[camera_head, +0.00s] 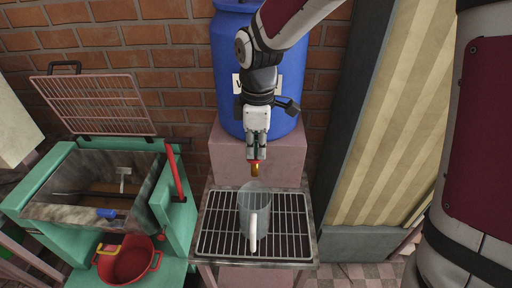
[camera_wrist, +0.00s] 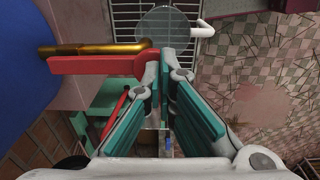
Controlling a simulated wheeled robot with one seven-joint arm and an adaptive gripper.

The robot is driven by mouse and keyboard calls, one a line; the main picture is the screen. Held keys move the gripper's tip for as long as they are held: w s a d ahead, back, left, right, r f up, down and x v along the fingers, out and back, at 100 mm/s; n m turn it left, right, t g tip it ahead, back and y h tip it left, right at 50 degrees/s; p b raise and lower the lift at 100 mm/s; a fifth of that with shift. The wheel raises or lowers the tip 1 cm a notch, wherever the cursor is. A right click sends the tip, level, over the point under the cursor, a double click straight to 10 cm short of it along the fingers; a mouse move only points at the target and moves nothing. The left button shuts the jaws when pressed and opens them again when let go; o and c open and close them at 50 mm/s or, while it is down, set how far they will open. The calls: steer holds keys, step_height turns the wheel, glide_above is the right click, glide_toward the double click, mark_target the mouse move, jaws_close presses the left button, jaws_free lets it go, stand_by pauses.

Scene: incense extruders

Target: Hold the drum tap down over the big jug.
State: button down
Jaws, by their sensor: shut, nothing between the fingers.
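The blue drum (camera_head: 289,65) stands on a pink block, with a brass tap (camera_head: 255,171) low on its front. In the wrist view the brass tap (camera_wrist: 95,48) and its flat red lever (camera_wrist: 100,65) reach out from the drum (camera_wrist: 25,60). The big jug (camera_head: 255,206), clear with a white handle, stands upright on the rack below the tap; it also shows in the wrist view (camera_wrist: 166,28). My gripper (camera_head: 257,156) is shut and empty, pointing down at the tap. Its fingertips (camera_wrist: 160,62) are at the lever's rounded end; whether they press it is unclear.
The wire rack (camera_head: 216,225) holds the jug, with bare grid around it. To the left are a green-framed trough (camera_head: 180,222) with a raised pink grid lid (camera_head: 95,105), and a red pot (camera_head: 128,262). A striped panel (camera_head: 380,120) stands to the right.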

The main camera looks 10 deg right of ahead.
steer(key=shift+s+f, duration=0.15)
steer(key=shift+f, duration=0.5)
steer(key=shift+s+f, duration=0.15)
steer(key=shift+f, duration=0.45)
steer(key=shift+r, duration=0.1)
stand_by(5.8)
steer(key=shift+r+p, duration=0.3)
steer(key=shift+r, duration=0.45)
steer(key=shift+a, duration=0.1)
